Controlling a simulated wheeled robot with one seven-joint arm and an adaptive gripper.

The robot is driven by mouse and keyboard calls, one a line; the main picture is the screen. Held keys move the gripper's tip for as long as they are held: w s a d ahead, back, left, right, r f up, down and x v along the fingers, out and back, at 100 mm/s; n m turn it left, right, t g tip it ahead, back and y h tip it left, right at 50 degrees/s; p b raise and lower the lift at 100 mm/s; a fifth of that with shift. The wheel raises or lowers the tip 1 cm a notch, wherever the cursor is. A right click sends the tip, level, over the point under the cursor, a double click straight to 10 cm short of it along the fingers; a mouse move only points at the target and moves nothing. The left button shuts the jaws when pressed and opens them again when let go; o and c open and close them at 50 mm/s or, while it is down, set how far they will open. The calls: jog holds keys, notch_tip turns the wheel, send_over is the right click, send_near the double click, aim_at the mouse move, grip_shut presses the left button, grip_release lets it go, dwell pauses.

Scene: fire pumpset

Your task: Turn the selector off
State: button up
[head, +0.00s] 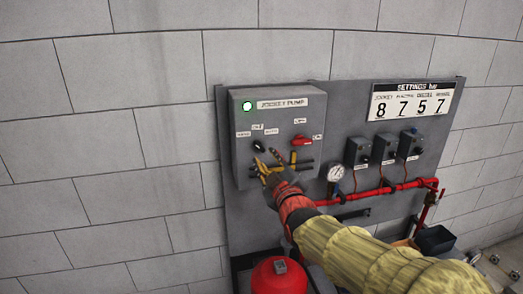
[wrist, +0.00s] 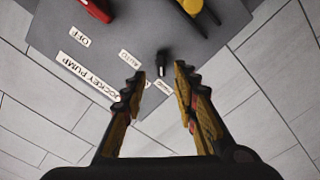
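The selector is a small black knob (head: 258,146) on the front of the grey JOCKEY PUMP box (head: 238,165), with small white labels around it. In the wrist view the black knob (wrist: 162,60) stands just beyond the gap between my fingertips, nearer the right one. One label near it reads AUTO (wrist: 130,60); the others are too small or partly hidden. Which way the knob points is hard to tell. My gripper (head: 262,165) is just below the selector in the head view. In the wrist view my gripper (wrist: 157,78) is open and empty, its two fingers apart.
A red handle (head: 302,141) sits right of the selector on the same box, with an OFF label (wrist: 83,40) near it. A green lamp (head: 246,106) is lit at upper left. A gauge (head: 336,172), red pipe (head: 380,190) and smaller grey boxes (head: 384,148) stand to the right.

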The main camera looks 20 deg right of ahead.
aim_at(260, 148)
jog(key=w, duration=0.7)
jog(key=shift+w+a, duration=0.1)
jog(key=shift+w, duration=0.05)
jog(key=c, duration=0.4)
grip_shut()
